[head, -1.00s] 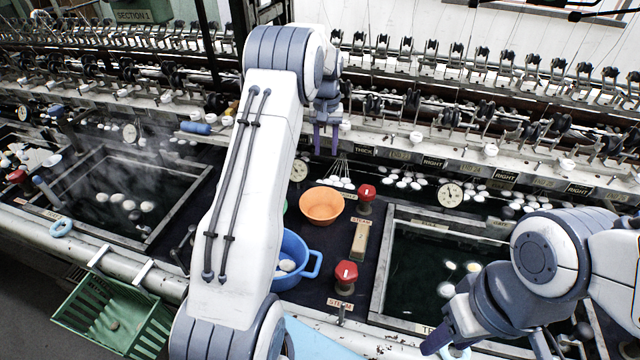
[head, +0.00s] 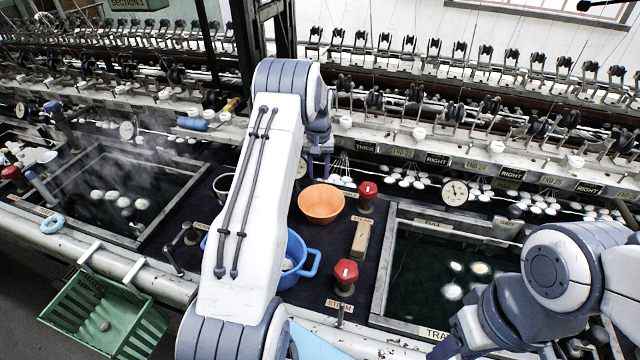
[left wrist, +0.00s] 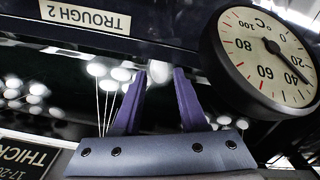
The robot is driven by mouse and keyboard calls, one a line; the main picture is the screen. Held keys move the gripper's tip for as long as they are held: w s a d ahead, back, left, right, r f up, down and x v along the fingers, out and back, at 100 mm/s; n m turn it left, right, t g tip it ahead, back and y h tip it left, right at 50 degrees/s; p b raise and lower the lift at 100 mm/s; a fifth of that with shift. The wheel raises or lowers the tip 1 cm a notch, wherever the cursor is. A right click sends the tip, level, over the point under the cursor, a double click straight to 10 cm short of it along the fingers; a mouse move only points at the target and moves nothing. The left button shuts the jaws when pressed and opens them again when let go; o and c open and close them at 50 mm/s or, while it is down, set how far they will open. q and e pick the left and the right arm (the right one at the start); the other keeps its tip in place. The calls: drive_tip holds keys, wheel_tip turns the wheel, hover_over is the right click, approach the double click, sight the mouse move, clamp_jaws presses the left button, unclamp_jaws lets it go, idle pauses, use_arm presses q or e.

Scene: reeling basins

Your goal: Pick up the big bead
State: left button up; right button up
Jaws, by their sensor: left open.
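I cannot single out a big bead for certain. In the left wrist view a pale rounded thing (left wrist: 159,71) shows between the fingertips, blurred, and I cannot tell whether it is the bead or a white cocoon. My left gripper (left wrist: 159,76) is open, its two purple fingers apart, under the TROUGH 2 label. In the head view my left gripper (head: 320,163) is behind the orange bowl (head: 321,203), near the row of white cocoons, its fingers partly hidden. My right gripper (head: 452,347) is at the bottom edge, mostly cut off and hidden by its arm.
A round thermometer dial (left wrist: 264,62) is close right of the left fingers. A blue pot (head: 297,262), red knobs (head: 345,272) and a wooden block (head: 361,238) stand on the dark deck. Water basins lie on both sides (head: 405,325). A green basket (head: 80,325) hangs at front left.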

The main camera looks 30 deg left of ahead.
use_arm(q)
drive_tip(key=shift+w+f, duration=0.1)
drive_tip(key=shift+f, duration=1.8)
drive_tip(key=c, duration=0.3)
drive_tip(key=shift+c, duration=0.3)
drive_tip(key=shift+r, duration=0.1)
